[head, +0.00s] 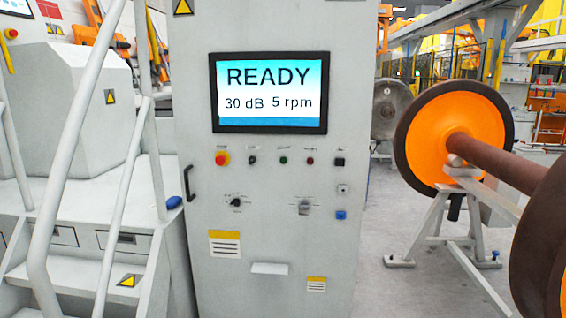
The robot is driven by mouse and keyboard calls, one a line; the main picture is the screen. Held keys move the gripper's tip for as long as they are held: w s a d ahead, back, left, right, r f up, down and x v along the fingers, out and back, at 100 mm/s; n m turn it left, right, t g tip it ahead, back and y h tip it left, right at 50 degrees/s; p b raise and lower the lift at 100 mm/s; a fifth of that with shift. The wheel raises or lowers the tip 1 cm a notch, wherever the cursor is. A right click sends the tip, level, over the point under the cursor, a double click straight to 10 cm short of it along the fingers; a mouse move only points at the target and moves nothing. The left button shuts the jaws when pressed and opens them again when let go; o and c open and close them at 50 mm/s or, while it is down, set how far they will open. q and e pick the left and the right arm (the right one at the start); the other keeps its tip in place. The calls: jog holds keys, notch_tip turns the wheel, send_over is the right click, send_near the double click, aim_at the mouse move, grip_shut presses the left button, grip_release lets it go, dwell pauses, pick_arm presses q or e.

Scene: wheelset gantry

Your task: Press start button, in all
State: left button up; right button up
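A grey control cabinet (268,190) stands upright in the middle of the head view. Its screen (270,92) reads "READY", "30 dB" and "5 rpm". A row of controls sits below the screen: a red emergency-stop knob on yellow (222,158), a small black control (252,160), a green button (283,160), a red button (310,161) and a black square switch (340,161). The small labels above them are too blurred to read. Lower down are two rotary knobs, one of them on the left (236,201), and a blue square (341,215). Neither gripper shows.
Metal stairs with white handrails (75,150) stand left of the cabinet. An orange wheel (455,138) on a brown axle rests on a grey stand (440,215) at the right. A black handle (189,183) sticks out at the cabinet's left edge. Grey floor (395,290) is clear between cabinet and stand.

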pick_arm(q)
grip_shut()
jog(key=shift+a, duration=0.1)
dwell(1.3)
